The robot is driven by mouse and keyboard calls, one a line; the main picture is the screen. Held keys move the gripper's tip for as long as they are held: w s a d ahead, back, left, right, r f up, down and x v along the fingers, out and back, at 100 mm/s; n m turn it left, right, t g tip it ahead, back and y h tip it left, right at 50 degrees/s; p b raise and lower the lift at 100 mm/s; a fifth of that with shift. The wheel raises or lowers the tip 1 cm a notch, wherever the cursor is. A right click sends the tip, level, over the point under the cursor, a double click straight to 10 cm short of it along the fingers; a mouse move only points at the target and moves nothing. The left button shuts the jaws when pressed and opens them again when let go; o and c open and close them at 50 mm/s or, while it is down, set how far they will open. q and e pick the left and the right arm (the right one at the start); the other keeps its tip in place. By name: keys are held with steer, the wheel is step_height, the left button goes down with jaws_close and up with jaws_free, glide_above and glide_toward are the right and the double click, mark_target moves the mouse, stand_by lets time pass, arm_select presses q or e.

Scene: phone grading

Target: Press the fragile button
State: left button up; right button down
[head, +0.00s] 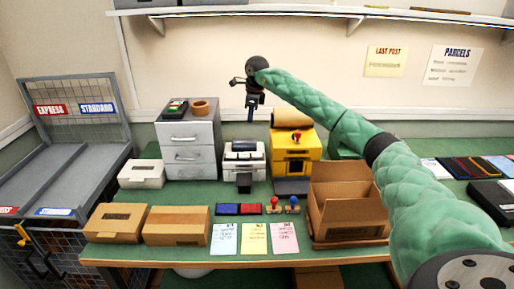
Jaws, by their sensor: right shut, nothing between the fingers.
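My right arm reaches in from the right. My right gripper (251,117) points down, shut and empty, in the air above the white machine (244,152) and apart from it. My left gripper is not in view.
A grey drawer cabinet (187,147) stands left of the white machine. An open cardboard box (347,207) sits below my right arm. Two closed boxes (176,226), ink pads, stamps and paper sheets (254,239) line the front. A shelf (250,10) runs above.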

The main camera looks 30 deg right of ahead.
mark_target(257, 155)
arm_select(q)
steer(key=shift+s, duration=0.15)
arm_select(e)
steer(key=s, duration=0.1)
steer(key=s+d+n+g, duration=0.1)
steer(key=s, duration=0.1)
steer(key=shift+g+h, duration=0.3)
steer(key=shift+h, duration=0.1)
steer(key=shift+f, duration=0.1)
